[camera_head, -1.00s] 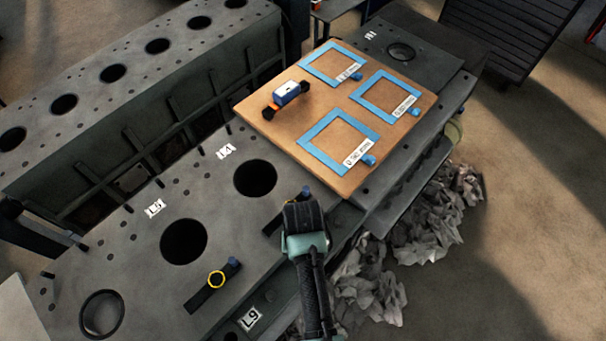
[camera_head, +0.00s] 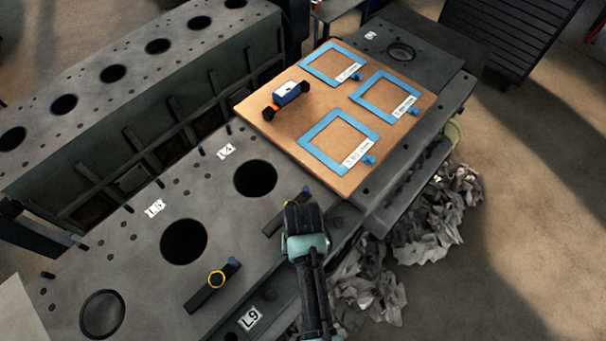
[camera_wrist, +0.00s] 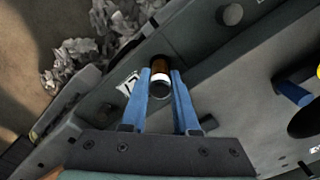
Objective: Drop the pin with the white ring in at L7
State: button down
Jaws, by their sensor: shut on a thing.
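My gripper (camera_wrist: 160,76) shows in the wrist view with its two blue fingers closed on a pin (camera_wrist: 161,64). The pin has a brown body, a white ring (camera_wrist: 162,77) and a dark rounded end toward the camera. A white label (camera_wrist: 129,84) lies on the grey metal just left of the fingers; its text is partly covered and I cannot read it surely. In the head view my gripper (camera_head: 300,218) is over the front edge of the grey block (camera_head: 215,205), and my wrist hides the pin. I cannot tell whether the pin's far end is in a hole.
A wooden board (camera_head: 325,165) with blue frames lies behind. Crumpled grey material (camera_head: 425,230) is right of the block.

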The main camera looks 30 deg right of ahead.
jog(key=shift+f+b, duration=0.8)
jog(key=shift+f, duration=0.65)
jog(key=shift+f, duration=0.1)
jog(key=shift+f, duration=0.3)
jog(key=shift+c, duration=0.9)
grip_release()
jog(key=shift+r, duration=0.2)
notch_tip(320, 180, up, 2)
jog(key=shift+r+p, duration=0.15)
jog(key=shift+p, duration=1.1)
notch_tip(320, 180, up, 5)
jog(key=p, duration=0.4)
jog(key=shift+f+p, duration=0.2)
jog(key=shift+p, duration=0.2)
